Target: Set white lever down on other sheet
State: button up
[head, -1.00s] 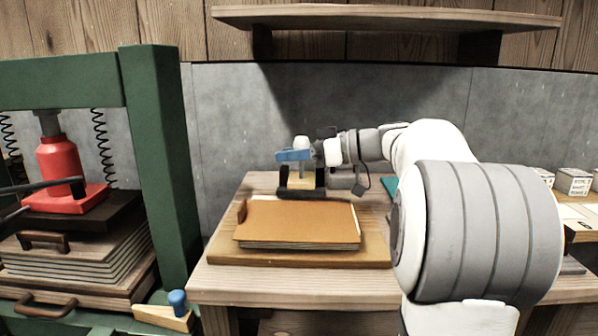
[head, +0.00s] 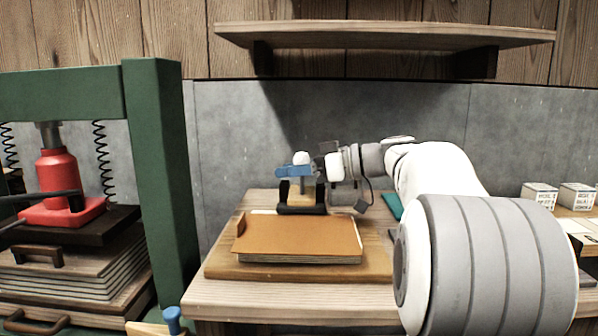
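I cannot pick out the white lever with certainty. A small white rounded part (head: 301,158) shows above a blue piece (head: 293,171) at the end of my arm; whether they belong to the gripper or to something else is unclear.
A green press frame (head: 160,180) with a red jack (head: 56,180) and stacked boards (head: 65,270) stands at left. A blue knob (head: 173,318) is near the bench's front left corner. A shelf (head: 385,36) hangs above. Small white boxes (head: 540,196) stand at right.

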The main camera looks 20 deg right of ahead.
jog(key=shift+o, duration=1.1)
jog(key=shift+f, duration=0.1)
jog(key=p+v, duration=0.2)
jog(key=v, duration=0.5)
jog(key=shift+d, duration=0.3)
jog(key=shift+s, duration=0.1)
